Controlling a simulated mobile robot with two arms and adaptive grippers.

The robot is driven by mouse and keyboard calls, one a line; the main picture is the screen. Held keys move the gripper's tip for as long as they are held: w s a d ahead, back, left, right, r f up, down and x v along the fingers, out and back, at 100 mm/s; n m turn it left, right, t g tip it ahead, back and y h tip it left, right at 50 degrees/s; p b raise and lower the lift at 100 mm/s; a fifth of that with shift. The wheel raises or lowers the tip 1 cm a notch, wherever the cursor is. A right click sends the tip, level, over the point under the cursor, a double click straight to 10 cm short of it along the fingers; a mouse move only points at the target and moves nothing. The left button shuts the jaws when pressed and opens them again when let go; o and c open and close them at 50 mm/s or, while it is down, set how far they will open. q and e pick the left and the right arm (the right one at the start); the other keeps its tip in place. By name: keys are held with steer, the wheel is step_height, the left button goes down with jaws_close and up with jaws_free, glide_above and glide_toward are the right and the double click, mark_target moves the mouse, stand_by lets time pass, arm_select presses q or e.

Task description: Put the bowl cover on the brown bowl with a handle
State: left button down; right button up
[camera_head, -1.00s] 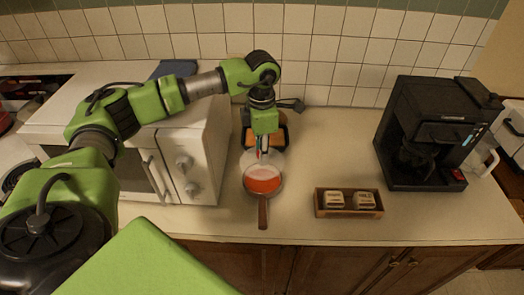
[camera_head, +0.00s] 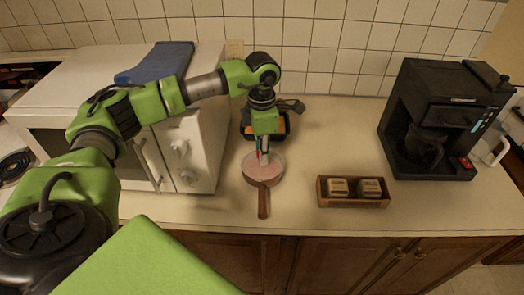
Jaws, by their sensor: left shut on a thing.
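The brown bowl with a handle (camera_head: 263,201) sits on the counter in the middle of the view, its handle pointing toward the front edge. The bowl cover (camera_head: 258,172), a pale see-through disc, lies over the bowl's opening, and the reddish inside shows through it as pink. Whether the cover touches the rim all round I cannot tell. My left gripper (camera_head: 264,159) points down from above, shut on the bowl cover near its back half. The fingertips partly hide the cover. My right gripper is not in view.
A white microwave (camera_head: 205,150) with a blue item (camera_head: 155,64) on top stands left. A dark tray with orange content (camera_head: 284,124) is behind the bowl. A wooden box (camera_head: 353,202) with two small blocks and a black coffee maker (camera_head: 440,120) stand right. Counter between is clear.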

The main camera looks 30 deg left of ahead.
arm_select(q)
steer(key=shift+s+f+b, duration=0.1)
steer(key=shift+f+b, duration=0.2)
stand_by(0.6)
steer(key=c, duration=1.7)
jaws_free()
steer(key=shift+d, duration=0.1)
step_height(320, 180, up, 12)
steer(key=shift+r, duration=0.1)
